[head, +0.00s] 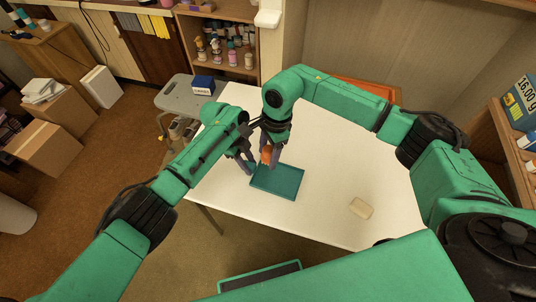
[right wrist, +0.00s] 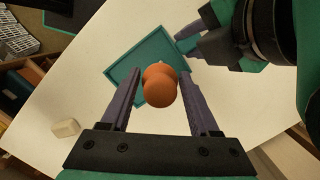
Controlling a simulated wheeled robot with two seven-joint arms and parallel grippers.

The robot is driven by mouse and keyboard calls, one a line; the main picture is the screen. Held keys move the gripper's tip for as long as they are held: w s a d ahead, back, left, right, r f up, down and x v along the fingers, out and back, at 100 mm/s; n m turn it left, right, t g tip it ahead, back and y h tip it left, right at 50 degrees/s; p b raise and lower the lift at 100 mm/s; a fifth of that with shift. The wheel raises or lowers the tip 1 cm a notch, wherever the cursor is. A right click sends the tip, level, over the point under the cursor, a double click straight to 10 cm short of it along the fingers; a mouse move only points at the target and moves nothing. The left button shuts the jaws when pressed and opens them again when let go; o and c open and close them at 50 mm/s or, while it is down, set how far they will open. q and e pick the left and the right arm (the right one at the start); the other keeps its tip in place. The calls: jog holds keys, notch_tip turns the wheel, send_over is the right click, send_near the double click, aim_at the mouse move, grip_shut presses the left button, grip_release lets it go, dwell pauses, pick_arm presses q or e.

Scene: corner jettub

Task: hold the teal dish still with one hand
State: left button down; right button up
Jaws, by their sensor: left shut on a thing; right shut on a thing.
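The teal dish (head: 285,185), a flat square tray with a low rim, lies on the white table. It also shows in the right wrist view (right wrist: 130,85). My left gripper (head: 250,168) is shut on the dish's rim at its left corner; in the right wrist view it (right wrist: 184,42) comes in from the upper right. My right gripper (head: 270,160) is shut on an orange-brown rounded object (right wrist: 160,87), held by the dish's far edge in the head view. Its underside is hidden, so I cannot tell whether it touches the dish.
A cream block (head: 361,208) lies on the white table (head: 330,160), right of the dish. The table between them is clear. A grey stool (head: 180,95) with a blue box (head: 203,85) stands beyond the table's left corner. Shelves (head: 245,70) stand behind.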

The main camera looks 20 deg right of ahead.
pick_arm(q)
jog(key=c, duration=0.5)
grip_release()
jog(key=shift+f, duration=0.1)
jog(key=v, duration=1.2)
